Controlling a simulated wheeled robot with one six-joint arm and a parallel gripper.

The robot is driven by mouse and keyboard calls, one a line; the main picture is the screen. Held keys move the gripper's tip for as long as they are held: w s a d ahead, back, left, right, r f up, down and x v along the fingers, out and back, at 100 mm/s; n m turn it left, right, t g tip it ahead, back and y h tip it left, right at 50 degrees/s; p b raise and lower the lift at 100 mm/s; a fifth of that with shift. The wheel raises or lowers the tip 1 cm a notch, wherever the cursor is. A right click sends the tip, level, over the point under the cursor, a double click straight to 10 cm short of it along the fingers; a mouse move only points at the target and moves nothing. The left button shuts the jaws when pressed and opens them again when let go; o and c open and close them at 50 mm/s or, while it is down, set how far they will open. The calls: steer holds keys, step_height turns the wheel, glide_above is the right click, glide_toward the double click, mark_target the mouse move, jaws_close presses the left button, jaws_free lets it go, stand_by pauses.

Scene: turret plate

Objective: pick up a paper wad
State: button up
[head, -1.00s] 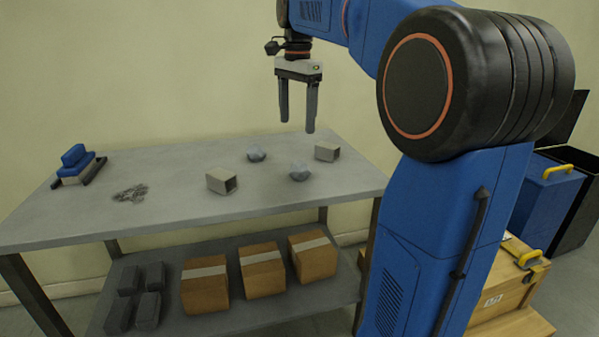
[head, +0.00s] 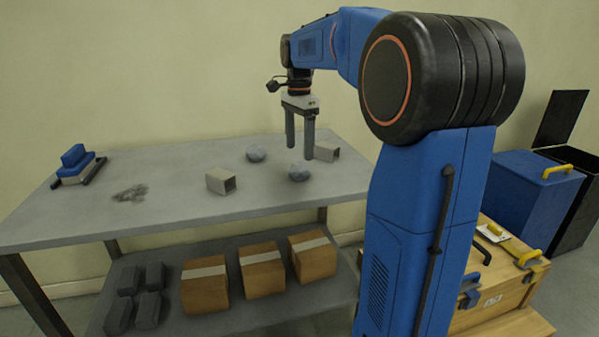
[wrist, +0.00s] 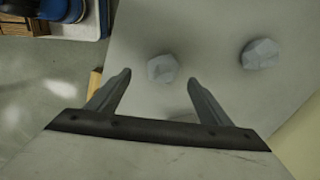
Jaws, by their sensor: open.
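Two grey crumpled paper wads lie on the grey table (head: 110,220). The nearer wad (head: 299,172) is right of the table's middle, and the farther wad (head: 256,153) is behind it to the left. My gripper (head: 299,155) is open and empty, pointing down above the table by the wads. In the wrist view, one wad (wrist: 162,69) shows between and beyond the fingertips of my gripper (wrist: 159,77). The other wad (wrist: 260,54) is to the right, outside the fingers. Neither wad appears to be touched.
A wooden crate (head: 497,285) and blue bin (head: 535,195) stand at right.

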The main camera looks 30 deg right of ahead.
mark_target(300, 162)
steer(key=shift+w+d+f, duration=0.1)
steer(key=shift+w+f, duration=0.05)
steer(key=shift+f, duration=0.95)
steer(key=shift+w+d+f, duration=0.1)
steer(key=shift+d+f, duration=0.05)
steer(key=shift+f, duration=0.95)
steer(key=shift+w+d+f, duration=0.1)
steer(key=shift+w+f, duration=0.05)
steer(key=shift+f, duration=0.95)
steer(key=c, duration=1.1)
